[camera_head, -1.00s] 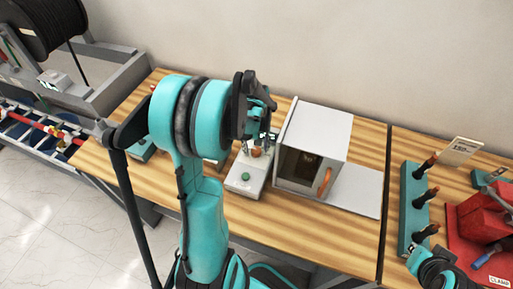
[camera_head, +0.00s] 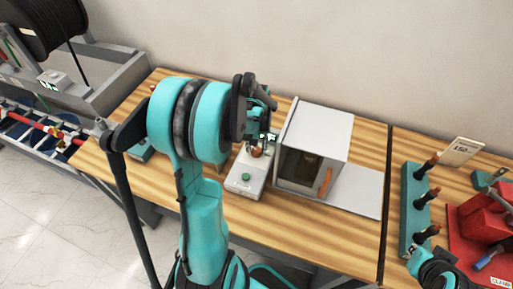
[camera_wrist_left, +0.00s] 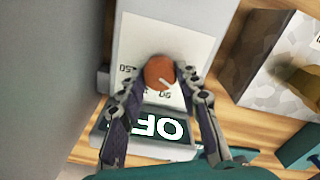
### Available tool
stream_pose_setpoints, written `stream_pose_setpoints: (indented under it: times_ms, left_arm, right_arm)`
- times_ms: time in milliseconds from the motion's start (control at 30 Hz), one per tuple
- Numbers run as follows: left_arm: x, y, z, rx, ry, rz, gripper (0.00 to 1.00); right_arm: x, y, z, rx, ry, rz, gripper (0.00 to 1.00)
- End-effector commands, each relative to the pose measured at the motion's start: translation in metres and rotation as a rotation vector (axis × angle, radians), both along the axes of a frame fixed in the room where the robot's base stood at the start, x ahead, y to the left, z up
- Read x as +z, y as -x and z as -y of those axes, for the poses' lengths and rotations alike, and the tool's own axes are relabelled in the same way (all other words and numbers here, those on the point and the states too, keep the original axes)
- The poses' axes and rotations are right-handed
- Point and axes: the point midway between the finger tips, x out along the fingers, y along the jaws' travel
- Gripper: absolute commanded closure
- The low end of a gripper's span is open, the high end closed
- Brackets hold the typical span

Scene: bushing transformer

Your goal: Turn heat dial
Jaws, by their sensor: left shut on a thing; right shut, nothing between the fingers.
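My left gripper (camera_wrist_left: 162,76) is shut on the dial, one finger at each side. The dial also shows in the head view (camera_head: 257,152), below the gripper. My right gripper (camera_head: 416,258) is shut and empty at the lower right, only partly in view.
A white oven (camera_head: 322,130) with a glass door and orange handle (camera_head: 326,182) stands just right of the control box. A teal rack (camera_head: 413,205) with upright parts and a red clamp (camera_head: 485,215) are on the right bench. The wooden bench's front is clear.

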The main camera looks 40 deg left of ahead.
Motion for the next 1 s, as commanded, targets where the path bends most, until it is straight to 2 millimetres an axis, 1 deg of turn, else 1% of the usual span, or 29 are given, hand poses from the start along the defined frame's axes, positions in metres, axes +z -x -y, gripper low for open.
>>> stream_pose_setpoints:
  times_ms: [400,600,800,1000]
  left_arm:
    - [-0.001,0.0,0.0,-0.365,0.0,0.0,0.96]
    - [0.0,0.0,0.001,-0.517,0.0,0.0,0.96]
    - [0.0,0.0,0.001,-0.624,0.0,0.0,0.96]
    - [0.0,0.0,0.001,-0.684,0.0,0.0,0.96]
  right_arm:
    - [-0.009,0.0,0.0,0.0,0.0,0.0,1.0]
    - [-0.012,0.0,0.0,0.0,0.0,0.0,1.0]
    - [-0.014,0.0,0.0,0.0,0.0,0.0,1.0]
    - [-0.014,0.0,0.0,0.0,0.0,0.0,1.0]
